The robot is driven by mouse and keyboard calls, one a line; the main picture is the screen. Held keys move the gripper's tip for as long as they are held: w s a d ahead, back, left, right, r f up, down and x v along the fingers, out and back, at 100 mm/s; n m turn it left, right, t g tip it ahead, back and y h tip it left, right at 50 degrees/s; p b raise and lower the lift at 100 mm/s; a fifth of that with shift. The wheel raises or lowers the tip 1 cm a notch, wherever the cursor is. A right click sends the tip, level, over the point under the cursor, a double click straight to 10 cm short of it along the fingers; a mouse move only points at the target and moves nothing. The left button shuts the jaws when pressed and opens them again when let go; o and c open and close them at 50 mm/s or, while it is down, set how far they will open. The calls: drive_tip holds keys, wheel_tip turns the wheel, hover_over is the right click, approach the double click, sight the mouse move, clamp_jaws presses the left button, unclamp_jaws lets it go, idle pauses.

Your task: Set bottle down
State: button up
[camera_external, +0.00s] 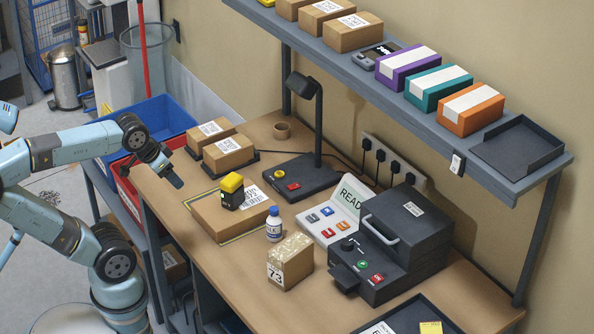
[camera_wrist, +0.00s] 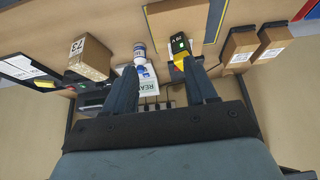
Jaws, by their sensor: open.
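The bottle (camera_external: 273,224) is white with a blue label and a blue cap. It stands upright on the wooden bench (camera_external: 400,312), between the large flat carton and the smaller box marked 73. It also shows in the wrist view (camera_wrist: 140,54), beyond my left finger. My gripper (camera_external: 174,184) is open and empty at the left of the bench, well away from the bottle and above the bench's front edge. Both fingers show apart in the wrist view (camera_wrist: 165,88), with nothing held between them.
A flat carton (camera_external: 212,219) bears a yellow-and-black device (camera_external: 231,192). The box marked 73 (camera_external: 290,262) stands close to the bottle. A dark machine (camera_external: 400,240) and a lamp (camera_external: 318,125) stand behind. Blue (camera_external: 165,115) and red (camera_external: 124,188) bins sit left; a shelf (camera_external: 330,57) hangs above.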

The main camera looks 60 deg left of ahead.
sight(272, 212)
drive_tip(key=shift+f, duration=0.1)
drive_tip(key=w+a+f+m+g+y, duration=0.4)
drive_tip(key=w+f+m+y, duration=0.4)
drive_tip(key=f+m+y, duration=0.3)
drive_tip(key=w+d+f+m+t+h, duration=0.1)
drive_tip(key=w+d+f+m+t, duration=0.3)
drive_tip(key=w+d+m+t, duration=0.4)
drive_tip(key=w+d+f+m+t, duration=0.3)
drive_tip(key=w+d+m+t, duration=0.25)
drive_tip(key=d+m, duration=0.5)
drive_tip(key=shift+s+a+x, duration=0.1)
drive_tip(key=shift+a+x, duration=0.05)
drive_tip(key=shift+x, duration=1)
drive_tip(key=shift+s+a+x, duration=0.1)
drive_tip(key=shift+a+x, duration=0.05)
drive_tip(key=shift+x, duration=1)
drive_tip(key=shift+s+a+x, duration=0.1)
drive_tip(key=shift+a+x, duration=0.05)
drive_tip(key=shift+x, duration=1)
drive_tip(key=shift+f, duration=0.15)
drive_tip(key=shift+c, duration=0.3)
